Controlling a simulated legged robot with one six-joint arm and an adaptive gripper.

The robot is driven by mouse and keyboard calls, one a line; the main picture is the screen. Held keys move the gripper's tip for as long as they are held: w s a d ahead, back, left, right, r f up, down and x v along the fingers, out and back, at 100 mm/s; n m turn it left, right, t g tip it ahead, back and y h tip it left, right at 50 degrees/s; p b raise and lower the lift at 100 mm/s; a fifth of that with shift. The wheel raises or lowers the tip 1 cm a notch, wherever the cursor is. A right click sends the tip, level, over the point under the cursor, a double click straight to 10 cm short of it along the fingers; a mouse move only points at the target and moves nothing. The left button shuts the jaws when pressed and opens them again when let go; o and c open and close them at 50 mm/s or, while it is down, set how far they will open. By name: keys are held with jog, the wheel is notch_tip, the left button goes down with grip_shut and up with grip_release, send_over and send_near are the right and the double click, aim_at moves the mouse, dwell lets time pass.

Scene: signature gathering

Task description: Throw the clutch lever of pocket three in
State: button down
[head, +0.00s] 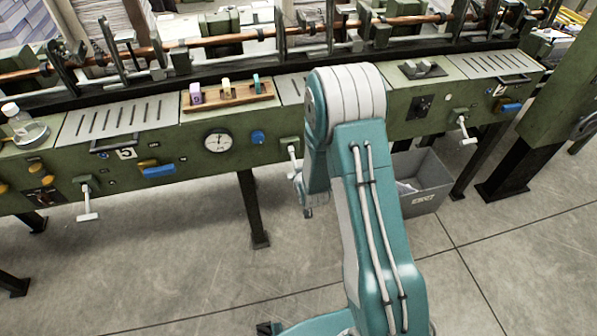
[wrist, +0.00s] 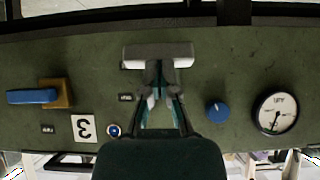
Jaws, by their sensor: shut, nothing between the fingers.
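The clutch lever (wrist: 185,62) of pocket three is a white T-handle on a metal stem, near the top middle of the wrist view, which is upside down. The pocket's number plate "3" (wrist: 84,128) shows beside it. In the head view the lever's top (head: 292,152) shows just left of my arm; its lower part is hard to make out. My gripper (wrist: 160,97) is shut and empty, its fingertips close to the lever's stem; I cannot tell whether they touch. In the head view my gripper (head: 300,192) hangs in front of the green panel, partly hidden by my arm.
A blue handle on a brass base (wrist: 32,96), a blue knob (wrist: 217,112) and a round gauge (wrist: 274,111) sit on the same panel. Other T-levers stand at left (head: 88,204) and right (head: 465,130). A grey bin (head: 420,185) stands on the floor below.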

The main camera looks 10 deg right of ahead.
jog(key=shift+w+f, duration=0.1)
jog(key=shift+f, duration=0.9)
